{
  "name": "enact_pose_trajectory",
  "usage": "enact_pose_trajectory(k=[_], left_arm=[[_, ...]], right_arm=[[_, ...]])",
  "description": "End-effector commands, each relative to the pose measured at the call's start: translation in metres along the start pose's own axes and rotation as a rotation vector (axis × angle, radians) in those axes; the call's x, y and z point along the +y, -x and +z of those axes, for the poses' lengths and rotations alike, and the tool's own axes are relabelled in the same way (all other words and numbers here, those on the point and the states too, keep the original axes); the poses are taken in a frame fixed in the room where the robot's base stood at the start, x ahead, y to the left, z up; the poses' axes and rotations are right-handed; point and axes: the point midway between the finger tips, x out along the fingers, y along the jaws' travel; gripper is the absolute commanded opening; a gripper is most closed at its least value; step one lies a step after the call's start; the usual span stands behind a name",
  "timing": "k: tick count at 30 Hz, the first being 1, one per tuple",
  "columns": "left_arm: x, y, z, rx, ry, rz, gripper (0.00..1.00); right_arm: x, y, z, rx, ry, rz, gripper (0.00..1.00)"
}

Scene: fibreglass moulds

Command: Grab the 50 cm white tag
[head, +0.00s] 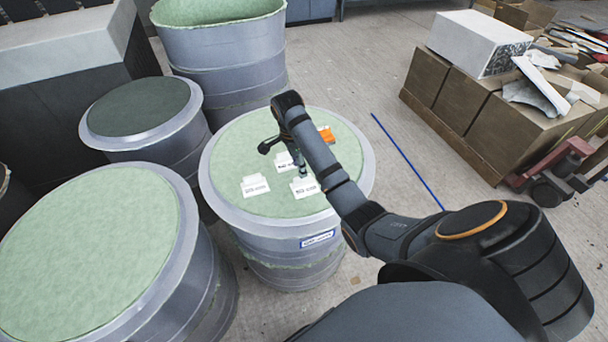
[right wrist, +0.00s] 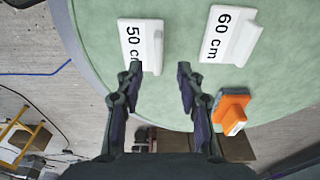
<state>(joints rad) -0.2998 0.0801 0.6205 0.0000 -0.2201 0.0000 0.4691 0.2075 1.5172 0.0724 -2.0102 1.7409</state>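The white 50 cm tag (right wrist: 148,35) lies on the green top of a grey drum (right wrist: 90,40), its label readable in the right wrist view. In the head view it seems to be the front right tag (head: 305,188), though the print is small. My right gripper (right wrist: 159,72) is open and empty. Its left finger overlaps the tag's near edge in the wrist view; I cannot tell whether they touch. In the head view the right gripper (head: 302,173) is over the drum top, just behind the tag. My left gripper is not in view.
A 60 cm white tag (right wrist: 228,35) and an orange-and-grey block (right wrist: 233,112) lie close by. Another white tag (head: 255,186) lies to the left. Other drums (head: 95,250) stand at left and behind. Brown boxes (head: 470,105) stand at right; floor between is mostly clear.

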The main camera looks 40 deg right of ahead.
Motion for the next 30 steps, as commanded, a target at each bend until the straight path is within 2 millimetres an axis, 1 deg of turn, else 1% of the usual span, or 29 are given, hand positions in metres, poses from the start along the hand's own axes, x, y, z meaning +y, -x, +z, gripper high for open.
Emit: enact_pose_trajectory(k=[1, 6, 9, 16, 24, 30], left_arm=[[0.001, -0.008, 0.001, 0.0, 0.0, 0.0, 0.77], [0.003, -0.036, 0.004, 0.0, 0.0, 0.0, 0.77], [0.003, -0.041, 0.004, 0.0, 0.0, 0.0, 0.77], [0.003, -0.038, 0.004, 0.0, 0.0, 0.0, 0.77], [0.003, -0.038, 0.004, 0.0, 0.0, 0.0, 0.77], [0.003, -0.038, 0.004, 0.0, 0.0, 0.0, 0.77]], right_arm=[[0.001, -0.009, 0.0, 0.001, 0.0, 0.002, 0.38], [0.004, -0.039, 0.001, 0.001, 0.0, 0.001, 0.38], [0.003, -0.05, 0.0, 0.001, 0.0, 0.001, 0.38], [0.003, -0.049, 0.0, 0.001, 0.0, 0.001, 0.38], [0.003, -0.049, 0.0, 0.0, 0.0, 0.001, 0.01], [0.003, -0.049, 0.0, 0.0, 0.0, 0.001, 0.0]])
